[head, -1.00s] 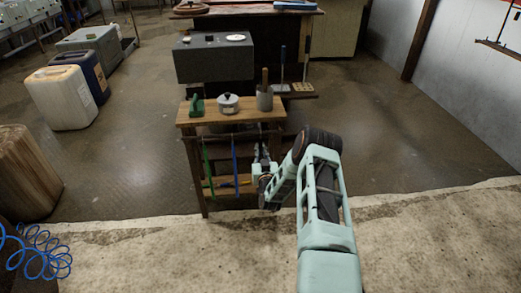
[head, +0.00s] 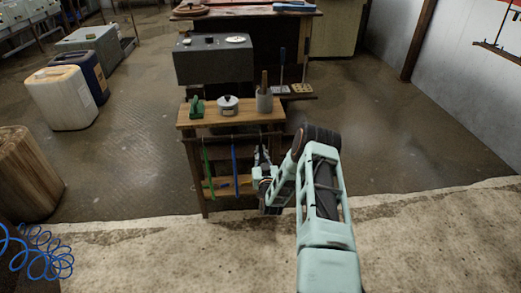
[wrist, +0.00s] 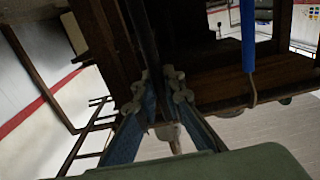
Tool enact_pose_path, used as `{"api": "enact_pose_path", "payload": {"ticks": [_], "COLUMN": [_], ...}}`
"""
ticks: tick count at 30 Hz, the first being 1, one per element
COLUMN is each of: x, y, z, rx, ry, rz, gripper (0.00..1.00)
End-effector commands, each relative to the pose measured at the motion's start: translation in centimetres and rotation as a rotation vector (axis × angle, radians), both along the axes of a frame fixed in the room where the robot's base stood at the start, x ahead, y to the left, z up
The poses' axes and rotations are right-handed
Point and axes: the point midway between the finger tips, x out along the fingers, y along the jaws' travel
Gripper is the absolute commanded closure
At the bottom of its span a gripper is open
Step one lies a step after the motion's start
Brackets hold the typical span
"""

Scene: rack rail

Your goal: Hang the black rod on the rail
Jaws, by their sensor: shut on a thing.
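The rail (head: 220,137) is a dark bar along the front of a small wooden rack (head: 200,122), under its top board. A green rod (head: 207,160) and a blue rod (head: 235,160) hang at the rail; the blue rod (wrist: 248,35) also shows in the wrist view. My gripper (head: 262,158) is at the rack's front, right of the blue rod. In the wrist view my gripper (wrist: 162,88) is shut on the black rod (wrist: 157,50), a thin dark shape between the fingertips. The rod blends with the dark wood, and whether it touches the rail cannot be told.
On the rack's top are a green object (head: 196,107), a lidded pot (head: 228,105) and a grey cup (head: 265,101). A grey machine (head: 214,64) stands behind. Jugs (head: 66,98) stand at left. Floor at the right is open.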

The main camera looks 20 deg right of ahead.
Motion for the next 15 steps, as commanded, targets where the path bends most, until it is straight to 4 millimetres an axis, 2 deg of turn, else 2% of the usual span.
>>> {"api": "enact_pose_path", "payload": {"ticks": [15], "x": [-3.5], "y": [1.1], "z": [0.1], "rx": [0.0], "ry": [0.0], "rz": [0.001], "gripper": [1.0]}}
